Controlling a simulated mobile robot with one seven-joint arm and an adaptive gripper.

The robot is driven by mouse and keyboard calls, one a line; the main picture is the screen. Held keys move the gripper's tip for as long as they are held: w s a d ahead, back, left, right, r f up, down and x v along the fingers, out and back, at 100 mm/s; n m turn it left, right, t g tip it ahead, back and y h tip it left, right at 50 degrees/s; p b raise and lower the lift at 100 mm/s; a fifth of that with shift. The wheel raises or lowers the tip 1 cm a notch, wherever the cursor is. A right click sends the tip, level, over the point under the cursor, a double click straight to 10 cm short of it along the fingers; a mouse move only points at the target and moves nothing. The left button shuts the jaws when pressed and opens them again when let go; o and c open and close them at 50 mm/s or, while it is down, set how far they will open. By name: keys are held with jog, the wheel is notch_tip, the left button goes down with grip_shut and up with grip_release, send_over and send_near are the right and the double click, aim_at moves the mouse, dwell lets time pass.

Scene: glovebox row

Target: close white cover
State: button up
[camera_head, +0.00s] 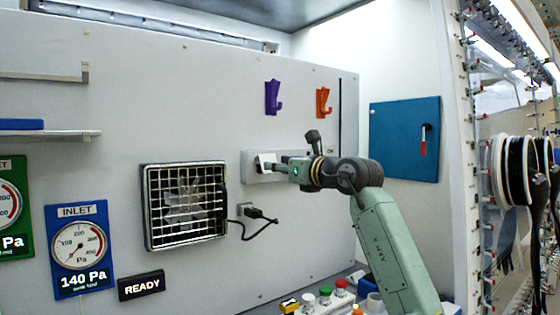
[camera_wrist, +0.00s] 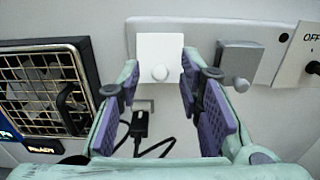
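The white cover (camera_wrist: 160,50) is a flat, roughly square plate with a round white knob near its lower edge. It is on a light grey wall panel (camera_wrist: 203,28), left of a grey cover (camera_wrist: 238,62) with its own knob. In the head view the white cover (camera_head: 264,161) is partly behind my gripper (camera_head: 283,168). My gripper also shows in the wrist view (camera_wrist: 160,72), its purple-padded fingers apart on either side of the knob, with nothing held. I cannot tell whether the fingers touch the cover, or how far the cover stands open.
A fan grille (camera_head: 185,205) and a plugged-in black cable (camera_head: 261,217) are left of and below the panel. A dark knob (camera_wrist: 314,66) marked OFF is at its right. Purple (camera_head: 272,98) and orange (camera_head: 323,102) hooks hang above. Colored buttons (camera_head: 325,295) are below.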

jog(key=shift+w, duration=0.15)
jog(key=shift+c, duration=0.3)
grip_shut()
